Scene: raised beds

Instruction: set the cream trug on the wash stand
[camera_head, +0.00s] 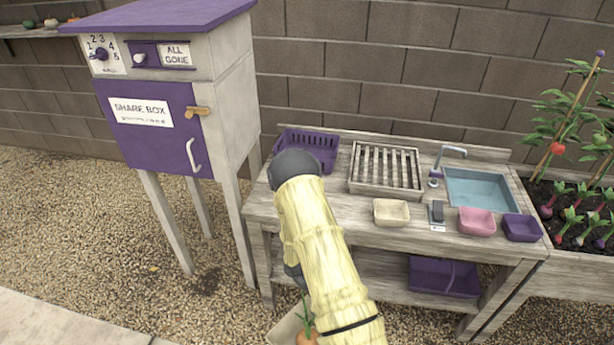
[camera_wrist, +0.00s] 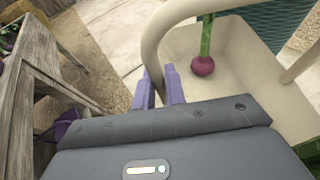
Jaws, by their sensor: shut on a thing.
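The cream trug (camera_wrist: 245,85) fills the right of the wrist view, with a dark red root with a green stem (camera_wrist: 202,66) inside. My gripper (camera_wrist: 163,84) has purple fingers shut on the trug's arched handle (camera_wrist: 165,38). In the head view only a corner of the trug (camera_head: 287,329) shows at the bottom edge, with an orange vegetable (camera_head: 306,339) by it; my yellow arm hides the rest and the gripper. The wash stand (camera_head: 352,222) is a grey wooden bench behind my arm. The trug is low in front of it, apart from its top.
On the stand are a purple basket (camera_head: 318,143), a slatted rack (camera_head: 378,185), a cream tub (camera_head: 391,212), a pink tub (camera_head: 477,222), a purple tub (camera_head: 522,228) and a sink (camera_head: 480,187). The front left of its top looks bare. The share box (camera_head: 155,125) stands left.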

